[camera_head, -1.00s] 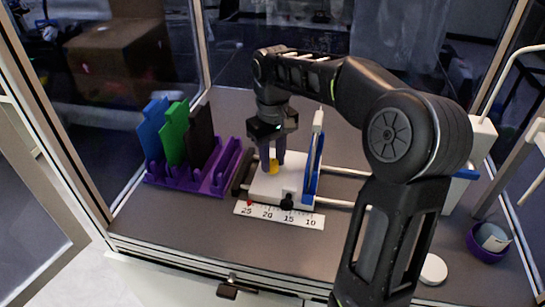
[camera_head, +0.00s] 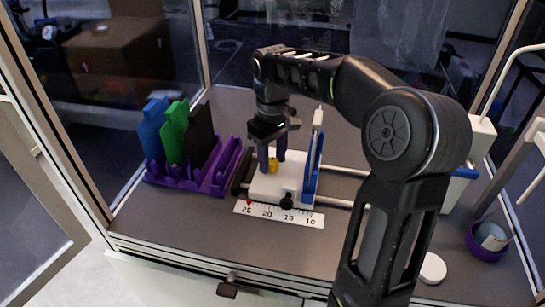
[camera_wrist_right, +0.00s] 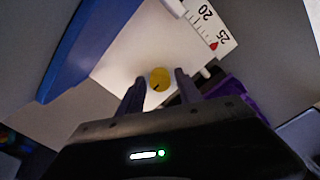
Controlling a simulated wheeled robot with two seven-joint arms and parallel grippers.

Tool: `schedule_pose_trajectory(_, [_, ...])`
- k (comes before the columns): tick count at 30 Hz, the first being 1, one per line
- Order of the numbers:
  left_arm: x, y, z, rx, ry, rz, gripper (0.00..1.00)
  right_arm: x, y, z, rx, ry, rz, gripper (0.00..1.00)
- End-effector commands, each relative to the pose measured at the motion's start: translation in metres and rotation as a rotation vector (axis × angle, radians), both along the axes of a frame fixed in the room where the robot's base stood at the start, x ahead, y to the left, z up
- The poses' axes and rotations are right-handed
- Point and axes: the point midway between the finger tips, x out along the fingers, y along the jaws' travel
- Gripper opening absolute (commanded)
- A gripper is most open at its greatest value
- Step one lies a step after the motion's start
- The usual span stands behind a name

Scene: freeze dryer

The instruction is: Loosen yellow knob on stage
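The yellow knob (camera_head: 273,165) sits on top of the white stage (camera_head: 268,188) inside the cabinet. My right gripper (camera_head: 272,163) points down over the stage, with its two dark fingers apart on either side of the knob. In the right wrist view, the round yellow knob (camera_wrist_right: 160,79) with a dark mark lies between and just beyond the open fingertips (camera_wrist_right: 160,84). Neither finger visibly touches it. My left gripper is out of view.
A blue upright plate (camera_head: 314,170) stands on the stage's right side. A purple rack (camera_head: 215,175) with blue, green and dark plates is to the left. A white ruler (camera_head: 279,214) lies in front. A purple cup (camera_head: 484,247) and a white disc (camera_head: 433,268) are at right.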

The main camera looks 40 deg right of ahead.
Motion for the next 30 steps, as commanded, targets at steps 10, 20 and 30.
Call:
schedule_pose_trajectory(10, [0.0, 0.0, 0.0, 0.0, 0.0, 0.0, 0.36, 0.0, 0.0, 0.001, 0.0, 0.0, -0.001, 0.5])
schedule_pose_trajectory(20, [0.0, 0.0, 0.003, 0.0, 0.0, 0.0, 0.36, 0.001, 0.0, 0.039, -0.001, -0.004, -0.001, 0.5])
schedule_pose_trajectory(30, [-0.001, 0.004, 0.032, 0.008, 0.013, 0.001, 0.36, 0.0, 0.0, 0.079, 0.0, 0.0, -0.001, 0.5])
